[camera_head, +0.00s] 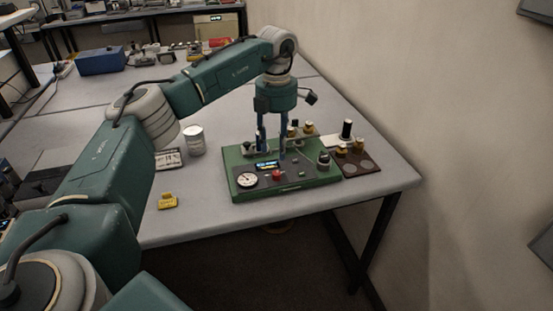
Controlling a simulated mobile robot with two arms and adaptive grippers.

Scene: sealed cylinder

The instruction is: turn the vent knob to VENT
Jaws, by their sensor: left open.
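A green device with a dark control panel (287,186) stands on the grey table near its right end. Its panel has a round gauge (247,180), a small lit display (266,164), a red button (277,174) and a black knob (323,159) at the right. I cannot read the knob's markings or setting. My left gripper (271,150) points straight down over the back of the device, its two blue-grey fingers apart, with nothing clearly between them. The fingertips are left of the black knob and apart from it. My right gripper does not show.
A brown tray (374,169) with brass parts sits right of the device. A white can (195,141), a label card (169,159) and a yellow item (167,201) lie to the left. A blue box (100,61) stands farther back. A wall borders the table's right.

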